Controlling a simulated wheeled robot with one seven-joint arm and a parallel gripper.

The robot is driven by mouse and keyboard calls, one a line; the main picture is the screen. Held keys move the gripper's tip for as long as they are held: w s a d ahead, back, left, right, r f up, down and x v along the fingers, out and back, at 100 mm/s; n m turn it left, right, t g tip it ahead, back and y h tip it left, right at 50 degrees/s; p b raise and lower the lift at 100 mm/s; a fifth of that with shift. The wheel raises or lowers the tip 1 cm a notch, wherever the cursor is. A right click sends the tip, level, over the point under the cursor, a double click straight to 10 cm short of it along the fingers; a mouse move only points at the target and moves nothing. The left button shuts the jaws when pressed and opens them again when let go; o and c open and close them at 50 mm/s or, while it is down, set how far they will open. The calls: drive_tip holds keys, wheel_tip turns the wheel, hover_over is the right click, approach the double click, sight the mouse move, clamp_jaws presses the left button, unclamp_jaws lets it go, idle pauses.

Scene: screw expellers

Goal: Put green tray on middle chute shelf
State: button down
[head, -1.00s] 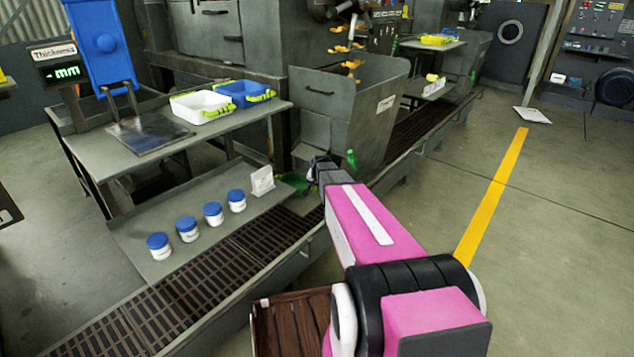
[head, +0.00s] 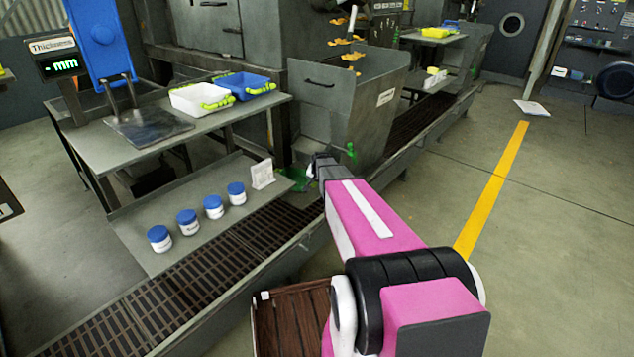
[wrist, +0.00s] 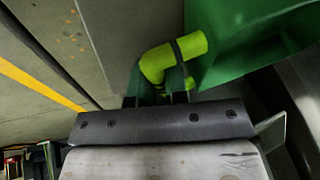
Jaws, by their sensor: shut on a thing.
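The green tray shows in the wrist view (wrist: 235,45) as a dark green surface with a yellow-green handle (wrist: 172,58). My gripper (wrist: 165,85) is shut on that handle. In the head view my gripper (head: 318,166) is in front of the chute's grey bin (head: 345,115). Part of the green tray shows to its left (head: 294,178), near the right end of the low shelf. My arm and gripper hide much of the tray. Whether the tray touches the shelf cannot be told.
The low grey shelf (head: 150,258) holds several blue-lidded jars (head: 187,222) and a white card (head: 262,174). The bench above (head: 105,150) holds a white tray (head: 200,100) and a blue tray (head: 245,86). A brown grating (head: 180,290) runs along the front. The floor at right is open.

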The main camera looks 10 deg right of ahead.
drive_tip(key=shift+f, duration=0.9)
drive_tip(key=c, duration=1.1)
unclamp_jaws()
drive_tip(key=shift+c, duration=0.2)
drive_tip(key=shift+o, duration=0.4)
drive_tip(key=v, duration=1.2)
drive_tip(key=shift+w, duration=0.2)
